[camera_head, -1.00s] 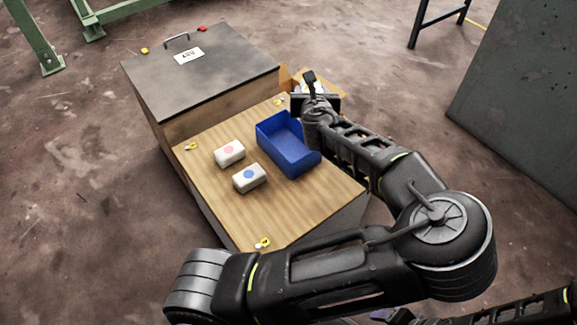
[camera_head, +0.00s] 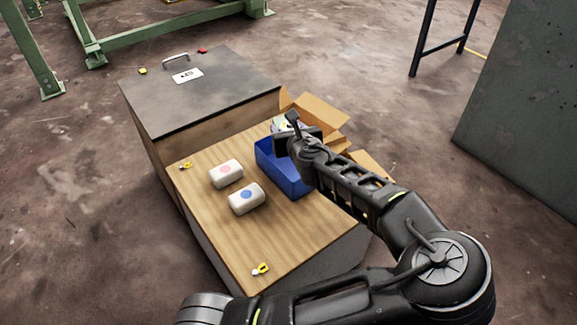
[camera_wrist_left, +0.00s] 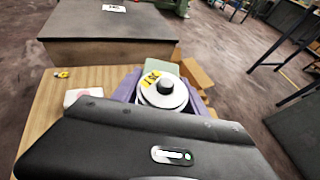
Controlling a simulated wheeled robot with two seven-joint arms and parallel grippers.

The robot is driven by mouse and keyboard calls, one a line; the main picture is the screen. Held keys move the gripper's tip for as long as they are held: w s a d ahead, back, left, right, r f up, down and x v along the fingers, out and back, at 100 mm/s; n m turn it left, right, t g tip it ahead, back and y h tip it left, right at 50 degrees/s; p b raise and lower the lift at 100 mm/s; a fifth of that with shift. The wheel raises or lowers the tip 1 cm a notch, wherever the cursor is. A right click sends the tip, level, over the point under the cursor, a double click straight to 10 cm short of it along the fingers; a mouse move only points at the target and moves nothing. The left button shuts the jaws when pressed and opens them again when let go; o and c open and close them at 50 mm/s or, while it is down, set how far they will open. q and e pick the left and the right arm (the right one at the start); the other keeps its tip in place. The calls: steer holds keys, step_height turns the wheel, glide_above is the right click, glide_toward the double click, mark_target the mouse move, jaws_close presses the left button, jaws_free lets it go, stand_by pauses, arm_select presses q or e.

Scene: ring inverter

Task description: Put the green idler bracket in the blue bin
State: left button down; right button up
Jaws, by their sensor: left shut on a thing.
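The green idler bracket shows in the wrist view as a pale green plate (camera_wrist_left: 158,67) with a white round pulley and a yellow label. In the head view the bracket (camera_head: 284,124) is a small pale patch, mostly hidden behind my left gripper (camera_head: 291,137). My left gripper is shut on the bracket, over the far end of the blue bin (camera_head: 286,176). Its fingertips are hidden behind its dark body in the wrist view. The bin also shows in the wrist view (camera_wrist_left: 125,88), looking purple, around the bracket. I cannot tell the bracket's height above the bin floor.
The wooden top (camera_head: 222,230) carries a white block with a pink dot (camera_head: 226,174) and one with a blue dot (camera_head: 246,199), left of the bin. A grey-lidded box (camera_head: 200,95) stands behind. An open cardboard box (camera_head: 322,112) is beyond the bin.

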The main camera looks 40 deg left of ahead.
arm_select(q)
step_height(320, 180, down, 4)
steer(key=shift+f+b, duration=0.1)
steer(key=shift+b, duration=0.7)
step_height(320, 180, down, 5)
steer(key=shift+r+b, duration=0.1)
steer(key=shift+b, duration=1.1)
steer(key=shift+f, duration=0.5)
steer(key=shift+f, duration=0.2)
